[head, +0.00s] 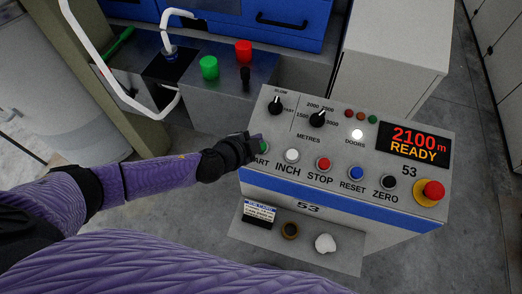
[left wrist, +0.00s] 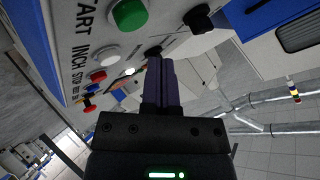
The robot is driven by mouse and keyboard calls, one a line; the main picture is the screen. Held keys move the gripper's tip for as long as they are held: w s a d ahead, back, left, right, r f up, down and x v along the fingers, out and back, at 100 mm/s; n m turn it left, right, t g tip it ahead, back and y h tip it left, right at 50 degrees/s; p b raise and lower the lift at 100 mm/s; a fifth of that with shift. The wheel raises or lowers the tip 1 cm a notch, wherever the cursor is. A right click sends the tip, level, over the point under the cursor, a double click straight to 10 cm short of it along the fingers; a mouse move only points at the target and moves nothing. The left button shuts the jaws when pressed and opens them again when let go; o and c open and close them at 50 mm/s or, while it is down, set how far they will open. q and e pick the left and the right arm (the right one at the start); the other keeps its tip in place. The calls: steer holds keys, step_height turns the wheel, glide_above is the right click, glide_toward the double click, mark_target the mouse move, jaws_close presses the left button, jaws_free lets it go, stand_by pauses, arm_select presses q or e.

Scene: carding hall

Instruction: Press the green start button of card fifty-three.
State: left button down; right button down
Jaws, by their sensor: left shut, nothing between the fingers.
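The grey control box of card 53 (head: 330,212) stands in front of me. Its display (head: 414,146) reads 2100 m READY. The green start button (head: 264,148) shows as a sliver at the left of the button row, mostly hidden by my left gripper (head: 254,143), as is part of its START label. The left wrist view shows the green button (left wrist: 130,14) whole, at the top. There, my left gripper (left wrist: 158,66) is shut and empty, its tips beside and below the button in the picture. I cannot tell whether they touch the panel. My right gripper is out of view.
White INCH (head: 292,156), red STOP (head: 323,164), blue RESET (head: 357,173) and black ZERO (head: 389,181) buttons run rightward to a red emergency knob (head: 433,190). A black selector knob (head: 275,105) sits above START. Another green button (head: 209,67) stands on the machine behind.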

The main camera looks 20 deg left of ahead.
arm_select(q)
steer(key=shift+w+f+b, duration=0.25)
steer(key=shift+f+b, duration=0.35)
steer(key=shift+f, duration=0.4)
stand_by(0.5)
stand_by(0.8)
steer(key=shift+w+f+b, duration=0.1)
steer(key=shift+f+b, duration=0.2)
steer(key=shift+f, duration=0.1)
steer(key=shift+w+f+b, duration=0.1)
steer(key=shift+f+b, duration=0.3)
steer(key=shift+f, duration=0.1)
stand_by(0.5)
steer(key=shift+s+r+p, duration=0.2)
steer(key=shift+r+p, duration=0.75)
steer(key=shift+p, duration=0.05)
